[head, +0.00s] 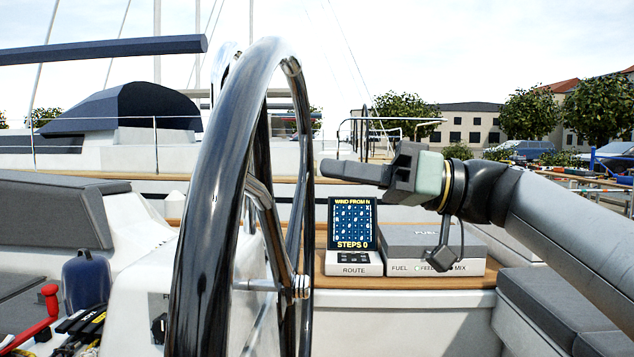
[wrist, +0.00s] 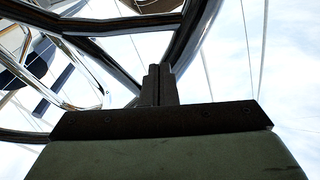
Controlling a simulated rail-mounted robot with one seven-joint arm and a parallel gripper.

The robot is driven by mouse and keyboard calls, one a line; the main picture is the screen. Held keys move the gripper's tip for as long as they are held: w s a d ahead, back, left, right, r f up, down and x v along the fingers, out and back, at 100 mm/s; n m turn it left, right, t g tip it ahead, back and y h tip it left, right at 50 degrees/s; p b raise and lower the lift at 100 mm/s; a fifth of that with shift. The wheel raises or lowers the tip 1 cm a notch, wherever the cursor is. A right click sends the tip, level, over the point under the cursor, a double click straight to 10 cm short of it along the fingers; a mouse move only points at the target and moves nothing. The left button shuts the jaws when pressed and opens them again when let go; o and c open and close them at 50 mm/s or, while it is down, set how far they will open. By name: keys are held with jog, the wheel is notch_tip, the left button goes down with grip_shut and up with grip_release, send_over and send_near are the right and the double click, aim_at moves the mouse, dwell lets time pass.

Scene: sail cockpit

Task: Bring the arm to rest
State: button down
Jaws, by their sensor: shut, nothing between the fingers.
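My gripper (head: 326,168) is in the head view, right of the steering wheel's rim. It points left, roughly level, at the end of my arm, which comes in from the right. Its fingers are shut with nothing between them. It is above the route display and the fuel box, apart from both. In the wrist view my gripper (wrist: 160,72) shows its two fingers together, with the wheel and sky beyond.
The big dark steering wheel (head: 207,210) stands close in front, left of the gripper. The route display (head: 353,225) and grey fuel box (head: 432,243) sit on a ledge below. A cushioned seat (head: 560,305) is at lower right, a red-handled lever (head: 45,310) at lower left.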

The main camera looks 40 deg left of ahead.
jog(key=w+d+f+m+t+h+p, duration=0.3)
jog(key=d+f+m+t+p, duration=0.25)
jog(key=d+f, duration=0.2)
jog(key=w+d+f+m+t+h+p, duration=0.35)
jog(key=d+f+m+p, duration=0.3)
jog(key=f, duration=0.25)
jog(key=s+d+f+m+h+p, duration=0.2)
jog(key=s+d+f+h+p, duration=0.1)
jog(key=d, duration=0.6)
jog(key=s+d+f+m+t+h+p, duration=0.1)
jog(key=s+d+f+m+h+p, duration=0.2)
jog(key=d, duration=0.6)
jog(key=s+d+f+m+h+p, duration=0.3)
jog(key=s+d+f, duration=0.3)
jog(key=d, duration=0.3)
jog(key=shift+s+f+t+h, duration=0.3)
jog(key=shift+f+t+h, duration=0.1)
jog(key=shift+h, duration=0.05)
